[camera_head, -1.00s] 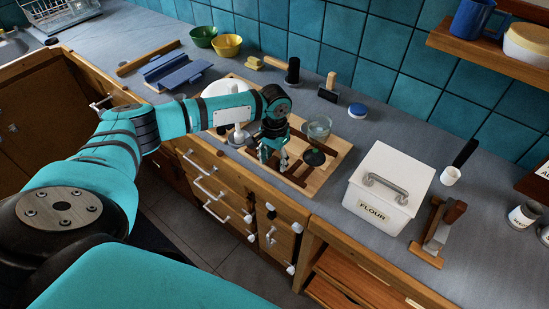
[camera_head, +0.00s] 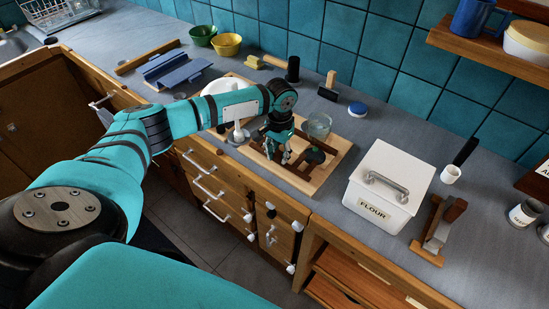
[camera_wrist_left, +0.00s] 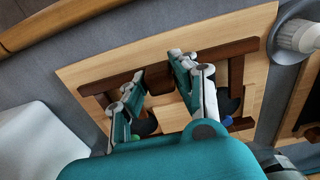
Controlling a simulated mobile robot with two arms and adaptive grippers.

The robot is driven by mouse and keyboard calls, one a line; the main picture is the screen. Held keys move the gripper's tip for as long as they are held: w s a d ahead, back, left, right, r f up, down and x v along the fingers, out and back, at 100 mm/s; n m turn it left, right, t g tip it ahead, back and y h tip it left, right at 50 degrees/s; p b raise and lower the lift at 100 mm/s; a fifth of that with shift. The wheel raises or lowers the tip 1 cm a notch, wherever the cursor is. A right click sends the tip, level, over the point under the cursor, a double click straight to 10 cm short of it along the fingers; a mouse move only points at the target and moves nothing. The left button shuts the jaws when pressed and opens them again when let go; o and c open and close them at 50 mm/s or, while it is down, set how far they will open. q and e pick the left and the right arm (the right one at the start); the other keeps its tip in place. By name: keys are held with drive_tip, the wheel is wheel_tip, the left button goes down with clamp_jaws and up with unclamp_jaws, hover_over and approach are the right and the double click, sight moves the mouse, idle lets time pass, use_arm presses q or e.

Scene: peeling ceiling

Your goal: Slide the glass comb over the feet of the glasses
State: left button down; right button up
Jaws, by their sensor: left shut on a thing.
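The glass comb (camera_wrist_left: 241,84) is a dark brown wooden piece with a long bar and side arms, lying over the pale wooden board (camera_wrist_left: 258,30) in the left wrist view. My left gripper (camera_wrist_left: 156,72) is shut on the comb's short middle block, with one finger at each side. In the head view the gripper (camera_head: 279,154) is low over the board. A clear glass (camera_head: 319,126) stands behind it to the right. A dark round foot (camera_head: 315,156) shows at the comb's right; whether the comb is around it I cannot tell. My right gripper is not in view.
A white FLOUR box (camera_head: 389,186) stands right of the board. Brushes and a blue-topped round item (camera_head: 357,110) stand behind. Counter beyond the box is partly clear.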

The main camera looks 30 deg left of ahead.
use_arm(q)
drive_tip(key=shift+w, duration=0.85)
drive_tip(key=c, duration=1)
unclamp_jaws()
drive_tip(key=shift+c, duration=0.2)
wheel_tip(320, 180, up, 12)
